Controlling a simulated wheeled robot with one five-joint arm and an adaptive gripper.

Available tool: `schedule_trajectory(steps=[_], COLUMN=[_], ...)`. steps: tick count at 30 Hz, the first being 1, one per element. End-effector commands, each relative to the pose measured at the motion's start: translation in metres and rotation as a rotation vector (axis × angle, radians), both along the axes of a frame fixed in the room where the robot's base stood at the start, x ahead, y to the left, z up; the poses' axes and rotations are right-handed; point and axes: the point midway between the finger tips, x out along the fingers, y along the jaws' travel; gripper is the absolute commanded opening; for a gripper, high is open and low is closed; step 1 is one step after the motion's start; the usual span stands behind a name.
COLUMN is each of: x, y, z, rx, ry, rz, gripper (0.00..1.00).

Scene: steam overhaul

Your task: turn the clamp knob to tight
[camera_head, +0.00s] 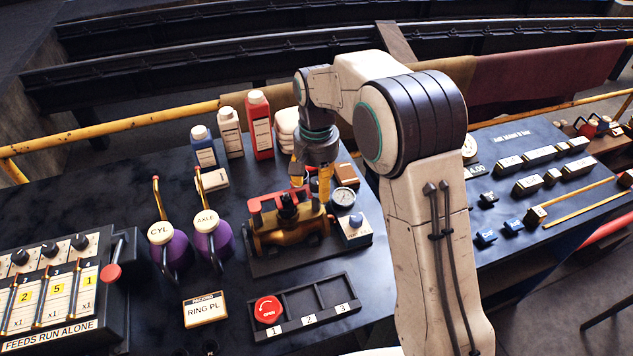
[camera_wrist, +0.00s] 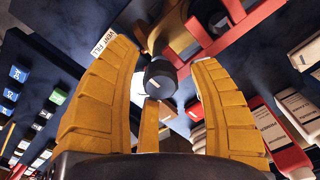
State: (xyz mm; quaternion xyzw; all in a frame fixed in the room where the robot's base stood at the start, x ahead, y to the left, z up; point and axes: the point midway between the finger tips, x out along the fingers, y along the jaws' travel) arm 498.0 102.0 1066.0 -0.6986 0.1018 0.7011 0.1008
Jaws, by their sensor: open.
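A brass pump-like fitting (camera_head: 290,230) with a red clamp bar (camera_head: 258,203) stands on a dark base in the head view. A black knob (camera_head: 288,203) sits at its middle. My gripper (camera_head: 312,180) is above the right end of this fitting, pointing down. The red bar (camera_wrist: 225,38) shows beyond. Any tight marking is not readable.
A pressure gauge (camera_head: 343,197) and a small box with a blue knob (camera_head: 355,219) stand close right of the fitting. Bottles (camera_head: 260,125) stand behind. Purple oil cans (camera_head: 212,240) are left, and a numbered tray (camera_head: 320,312) is in front.

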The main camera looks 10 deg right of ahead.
Motion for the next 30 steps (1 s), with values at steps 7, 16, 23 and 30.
schedule_trajectory(steps=[7, 16, 23, 30], x=[0.001, 0.002, 0.001, 0.000], y=[0.000, 0.000, 0.000, 0.000], z=[0.007, 0.041, 0.066, 0.079], rx=[0.001, 0.001, 0.001, 0.001], ry=[-0.006, -0.006, -0.004, -0.001], rz=[0.000, 0.000, 0.000, 0.000], gripper=[0.55, 0.55, 0.55, 0.55])
